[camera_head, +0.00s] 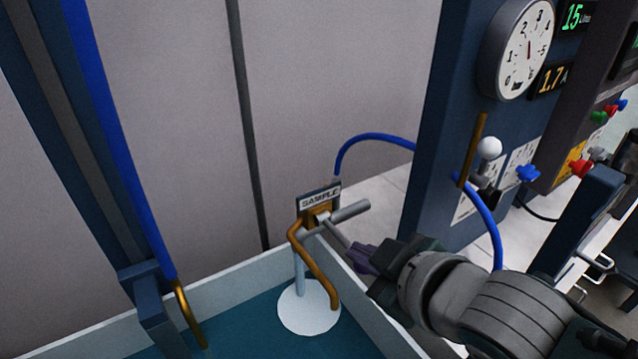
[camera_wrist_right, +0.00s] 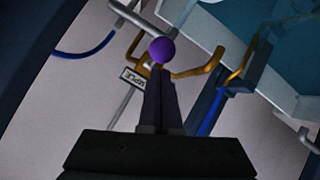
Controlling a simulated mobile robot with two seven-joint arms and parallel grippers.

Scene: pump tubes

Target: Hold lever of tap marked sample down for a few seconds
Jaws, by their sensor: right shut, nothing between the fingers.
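The tap marked SAMPLE (camera_head: 322,199) stands over a basin, with a brass-coloured spout (camera_head: 322,270) curving down. A thin lever rod (camera_head: 338,234) slopes from the tap down toward my right gripper (camera_head: 364,258). In the right wrist view a purple ball knob (camera_wrist_right: 161,50) shows right at the tips of my shut right gripper (camera_wrist_right: 160,85), in front of the tap. The fingers are empty. I cannot tell whether they touch the knob. No flow from the spout is visible. My left gripper is not in view.
The basin's pale rim (camera_head: 230,271) runs around the tap, with a white disc (camera_head: 308,306) under the spout. A blue hose (camera_head: 372,137) arcs behind the tap. A panel with a round gauge (camera_head: 517,50) and a white-ball lever (camera_head: 489,148) stands at the right.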

